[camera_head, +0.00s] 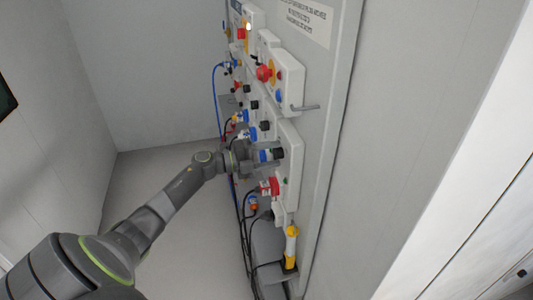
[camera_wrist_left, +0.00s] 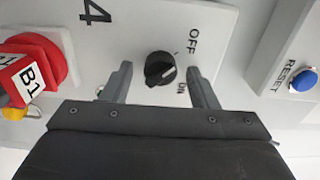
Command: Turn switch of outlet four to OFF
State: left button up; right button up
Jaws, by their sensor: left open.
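The switch of outlet four (camera_wrist_left: 160,69) is a black round knob on a white panel marked with a 4, in the left wrist view. OFF is printed at its upper right and ON at its lower right. A pale mark shows on the knob's lower right side, nearer ON than OFF. My left gripper (camera_wrist_left: 160,78) is open, its two fingers on either side of the knob with gaps visible. In the head view my left gripper (camera_head: 247,160) is at the wall panel, partly hidden among plugs. My right gripper is not in view.
A red plug labelled B1 (camera_wrist_left: 35,70) sits left of the switch, and a blue RESET button (camera_wrist_left: 303,80) is at right. In the head view a red emergency button (camera_head: 265,73) and a lever handle (camera_head: 304,107) stick out above. Cables hang below the panel.

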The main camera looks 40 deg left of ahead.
pick_arm(q)
jog(key=b+v, duration=0.5)
jog(key=v, duration=1.2)
jog(key=shift+s, duration=0.2)
jog(key=shift+a, duration=0.15)
